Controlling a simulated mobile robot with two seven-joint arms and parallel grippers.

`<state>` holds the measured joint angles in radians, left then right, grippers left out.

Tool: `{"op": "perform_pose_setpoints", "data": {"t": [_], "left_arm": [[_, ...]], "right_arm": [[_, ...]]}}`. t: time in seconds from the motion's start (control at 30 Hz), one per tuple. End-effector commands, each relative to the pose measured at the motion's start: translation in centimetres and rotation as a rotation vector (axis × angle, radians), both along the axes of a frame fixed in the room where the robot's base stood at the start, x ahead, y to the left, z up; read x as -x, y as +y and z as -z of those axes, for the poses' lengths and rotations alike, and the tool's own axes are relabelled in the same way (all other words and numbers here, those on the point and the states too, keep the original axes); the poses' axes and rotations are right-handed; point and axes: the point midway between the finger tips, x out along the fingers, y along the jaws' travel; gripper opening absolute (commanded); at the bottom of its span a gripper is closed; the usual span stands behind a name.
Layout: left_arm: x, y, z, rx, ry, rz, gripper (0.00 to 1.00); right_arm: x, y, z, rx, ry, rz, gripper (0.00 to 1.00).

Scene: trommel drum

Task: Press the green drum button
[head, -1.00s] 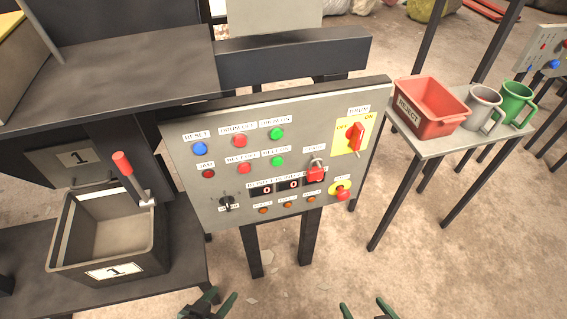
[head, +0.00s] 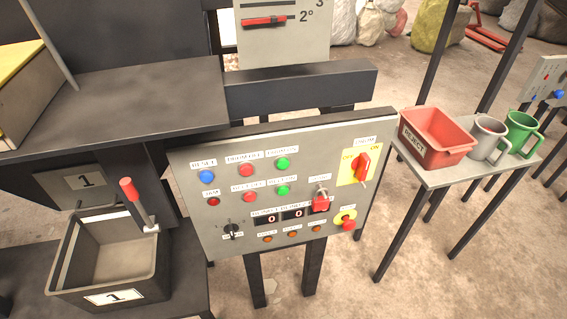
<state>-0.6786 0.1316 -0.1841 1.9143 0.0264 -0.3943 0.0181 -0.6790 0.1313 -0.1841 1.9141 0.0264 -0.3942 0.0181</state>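The control panel (head: 216,231) faces me in the middle of the head view. The green drum button (head: 282,164) is in its top row, under a small label that seems to read DRUM ON. A red button (head: 247,170) is to its left. A second green button (head: 282,190) is just below it, beside another red button (head: 249,197). Nothing covers the green drum button. Neither of my grippers is in view.
A yellow plate with a red rotary switch (head: 362,166), a red padlock-like part (head: 320,201) and a red knob (head: 348,224) are on the panel's right side. A bin (head: 153,262) stands at left. A side table (head: 445,176) at right holds a red REJECT tray (head: 436,147) and two mugs.

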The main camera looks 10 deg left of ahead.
Motion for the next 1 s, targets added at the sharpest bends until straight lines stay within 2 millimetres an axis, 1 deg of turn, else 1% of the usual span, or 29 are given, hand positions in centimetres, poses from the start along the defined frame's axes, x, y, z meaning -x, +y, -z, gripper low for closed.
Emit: {"op": "perform_pose_setpoints", "data": {"t": [0.03, 0.2, 0.27, 1.0], "left_arm": [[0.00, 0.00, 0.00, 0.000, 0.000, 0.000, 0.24], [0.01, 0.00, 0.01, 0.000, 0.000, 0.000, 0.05], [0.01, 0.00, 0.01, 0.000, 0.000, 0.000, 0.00], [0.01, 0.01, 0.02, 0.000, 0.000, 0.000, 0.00]], "right_arm": [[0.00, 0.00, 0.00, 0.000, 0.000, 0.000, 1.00], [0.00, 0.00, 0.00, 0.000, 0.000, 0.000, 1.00], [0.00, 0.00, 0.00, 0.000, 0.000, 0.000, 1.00], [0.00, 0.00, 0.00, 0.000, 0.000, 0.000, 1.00]]}}
